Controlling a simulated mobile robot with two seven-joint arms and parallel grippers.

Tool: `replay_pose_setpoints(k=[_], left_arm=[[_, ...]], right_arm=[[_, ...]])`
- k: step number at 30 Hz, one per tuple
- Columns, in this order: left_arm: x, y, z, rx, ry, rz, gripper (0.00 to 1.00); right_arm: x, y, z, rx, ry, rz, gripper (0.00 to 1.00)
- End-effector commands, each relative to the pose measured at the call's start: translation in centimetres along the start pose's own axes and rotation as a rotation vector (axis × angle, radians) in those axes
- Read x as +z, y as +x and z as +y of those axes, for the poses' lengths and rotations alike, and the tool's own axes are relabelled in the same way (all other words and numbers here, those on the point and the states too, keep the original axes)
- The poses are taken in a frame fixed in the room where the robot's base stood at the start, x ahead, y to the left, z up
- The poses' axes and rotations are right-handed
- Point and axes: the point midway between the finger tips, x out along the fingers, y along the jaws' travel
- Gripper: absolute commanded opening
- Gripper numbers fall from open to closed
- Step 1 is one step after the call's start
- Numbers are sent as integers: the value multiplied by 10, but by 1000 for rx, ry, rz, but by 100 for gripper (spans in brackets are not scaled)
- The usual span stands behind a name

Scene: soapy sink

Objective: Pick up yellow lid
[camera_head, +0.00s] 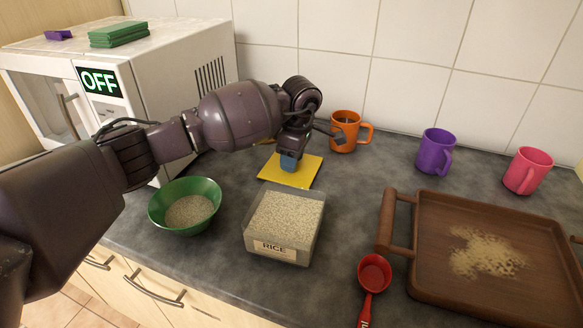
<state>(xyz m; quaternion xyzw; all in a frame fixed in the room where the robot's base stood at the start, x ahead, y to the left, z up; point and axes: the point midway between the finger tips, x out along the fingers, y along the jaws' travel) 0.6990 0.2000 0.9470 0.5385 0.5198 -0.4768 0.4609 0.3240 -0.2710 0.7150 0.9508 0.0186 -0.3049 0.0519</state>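The yellow lid (304,172) lies flat on the dark counter behind the rice box. A small blue piece (289,163) shows over its middle, just under one finger of my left gripper; I cannot tell whether it is the lid's handle or part of the gripper. My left gripper (314,148) is above the lid's back edge. Its fingers look spread, with one reaching right in front of the orange mug and the other pointing down toward the lid. I see nothing held between them. My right gripper is not in view.
The orange mug (347,124) stands close to my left gripper. A green bowl (206,193) and the rice box (285,249) are in front. A microwave (195,50) stands at left. A purple mug (434,151), pink mug (526,169), brown tray (430,275) and red scoop (374,272) are at right.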

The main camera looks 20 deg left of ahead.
Motion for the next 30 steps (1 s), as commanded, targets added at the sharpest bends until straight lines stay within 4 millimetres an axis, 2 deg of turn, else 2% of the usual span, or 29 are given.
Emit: replay_pose_setpoints(k=[1,7,17,23,30], left_arm=[[0,0,0,0,0,0,31],[0,0,0,0,0,0,1],[-1,-6,0,2,-1,0,1],[-5,-38,1,6,-2,1,1],[-12,-99,1,7,-1,0,1]], right_arm=[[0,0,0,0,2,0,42],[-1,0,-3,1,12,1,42],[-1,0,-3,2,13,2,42],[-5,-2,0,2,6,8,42],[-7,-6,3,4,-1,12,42]])
